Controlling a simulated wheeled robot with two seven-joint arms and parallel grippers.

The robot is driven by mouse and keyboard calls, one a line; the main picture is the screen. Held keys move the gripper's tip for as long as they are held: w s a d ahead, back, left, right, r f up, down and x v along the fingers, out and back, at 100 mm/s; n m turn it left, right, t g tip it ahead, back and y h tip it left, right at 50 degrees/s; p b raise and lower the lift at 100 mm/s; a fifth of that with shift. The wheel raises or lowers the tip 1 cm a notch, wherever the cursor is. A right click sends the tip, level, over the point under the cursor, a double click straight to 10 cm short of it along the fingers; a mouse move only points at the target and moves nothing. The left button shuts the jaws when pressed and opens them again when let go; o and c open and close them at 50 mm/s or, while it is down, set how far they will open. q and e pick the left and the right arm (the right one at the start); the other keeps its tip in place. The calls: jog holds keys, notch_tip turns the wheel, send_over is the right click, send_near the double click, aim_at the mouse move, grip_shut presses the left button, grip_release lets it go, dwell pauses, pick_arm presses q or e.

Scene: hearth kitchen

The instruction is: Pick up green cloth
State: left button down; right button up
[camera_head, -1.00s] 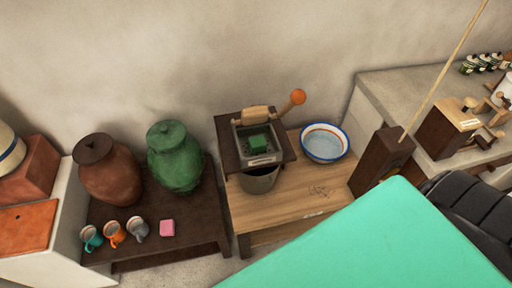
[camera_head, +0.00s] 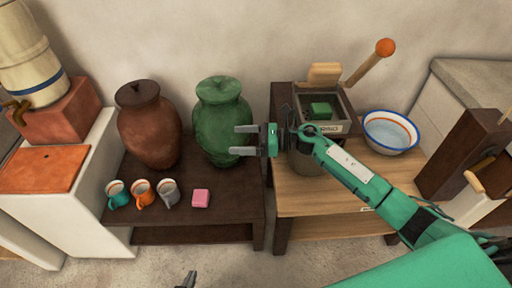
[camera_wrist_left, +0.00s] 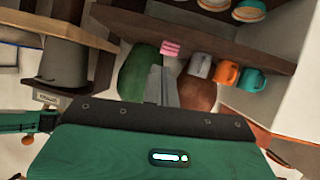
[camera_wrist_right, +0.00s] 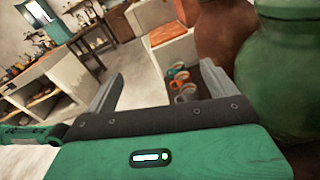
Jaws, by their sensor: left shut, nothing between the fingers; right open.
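A small green block-like thing (camera_head: 320,110), which looks like the green cloth, lies inside the dark box with a wooden handle (camera_head: 335,128) in the head view. My right gripper (camera_head: 242,140) is open and empty, in front of the green jar and left of that box. It also shows open in the right wrist view (camera_wrist_right: 160,88), facing the mugs. My left gripper (camera_head: 188,281) is shut and empty at the bottom edge of the head view. Its closed fingers show in the left wrist view (camera_wrist_left: 161,85). The green thing is not seen in either wrist view.
A green jar (camera_head: 222,120) and a brown jar (camera_head: 150,130) stand on the dark low table (camera_head: 230,215), with several mugs and a pink block (camera_head: 201,198). A grey pot (camera_head: 305,162) is under the box. A white bowl (camera_head: 391,130) stands right of it.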

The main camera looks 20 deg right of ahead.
jog(key=d+r+n+g+h+b, duration=0.1)
jog(key=d+n+g+h+b, duration=0.2)
jog(key=n, duration=0.6)
jog(key=n+t+h+b, duration=0.3)
jog(key=n+h+b, duration=0.5)
jog(key=n+h, duration=0.55)
send_near(321, 107)
jog(key=shift+m+h, duration=0.55)
jog(key=shift+h, duration=0.1)
jog(key=f, duration=0.1)
jog(key=w+f+b, duration=0.1)
jog(key=f, duration=0.1)
jog(key=shift+w+a+f+b, duration=0.3)
jog(key=shift+a+f+b, duration=0.05)
jog(key=shift+f+b, duration=0.05)
jog(key=b+x, duration=0.1)
jog(key=x, duration=0.3)
jog(key=shift+w+d+f, duration=0.15)
pick_arm(q)
notch_tip(321, 107, up, 27)
jog(key=w+a+t+h, duration=0.1)
jog(key=a+t+h, duration=0.1)
jog(key=t, duration=1.1)
jog(key=shift+a+f+n+t, duration=0.2)
jog(key=shift+a+n+t, duration=0.1)
jog(key=shift+n, duration=0.1)
pick_arm(e)
jog(key=c, duration=1.1)
